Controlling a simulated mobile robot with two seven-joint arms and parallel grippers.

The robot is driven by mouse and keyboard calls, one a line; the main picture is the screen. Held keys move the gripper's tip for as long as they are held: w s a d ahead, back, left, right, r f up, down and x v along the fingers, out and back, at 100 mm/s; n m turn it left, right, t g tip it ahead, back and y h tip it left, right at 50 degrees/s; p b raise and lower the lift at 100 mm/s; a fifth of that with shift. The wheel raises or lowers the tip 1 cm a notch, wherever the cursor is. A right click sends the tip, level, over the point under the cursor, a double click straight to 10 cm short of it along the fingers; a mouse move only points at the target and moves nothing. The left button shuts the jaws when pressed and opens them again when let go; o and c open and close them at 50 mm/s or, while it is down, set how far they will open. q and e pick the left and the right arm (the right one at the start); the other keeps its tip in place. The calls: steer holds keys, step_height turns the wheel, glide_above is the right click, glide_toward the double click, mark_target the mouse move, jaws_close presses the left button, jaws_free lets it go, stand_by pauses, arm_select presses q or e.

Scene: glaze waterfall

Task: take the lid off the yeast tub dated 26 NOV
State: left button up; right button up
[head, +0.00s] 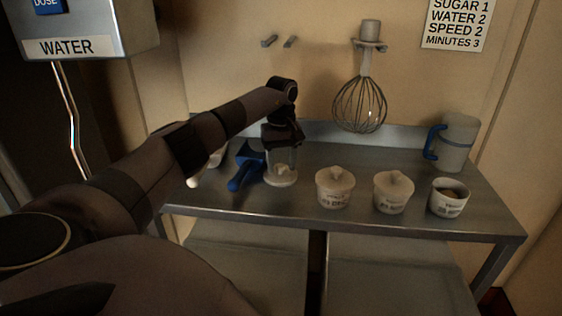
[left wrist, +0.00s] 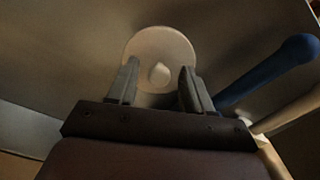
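Two lidded white yeast tubs, a left one (head: 335,188) and a middle one (head: 393,193), stand on the steel table. A third tub (head: 449,198) at the right has no lid and shows brown contents. Their labels are too small for me to read a date. My left gripper (head: 281,163) points down over this lid. In the left wrist view its fingers (left wrist: 158,85) are apart, on either side of the lid's knob (left wrist: 159,73), with gaps. My right gripper is out of view.
A blue-handled tool (head: 243,172) and a pale-handled one (head: 205,170) lie just left of the lid. A whisk (head: 360,105) hangs above the back edge. A jug (head: 458,142) with a blue handle stands back right. The table's front strip is clear.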

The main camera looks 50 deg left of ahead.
mark_target(281, 166)
arm_select(q)
step_height(281, 166, up, 12)
steer(key=shift+r, duration=0.2)
stand_by(0.4)
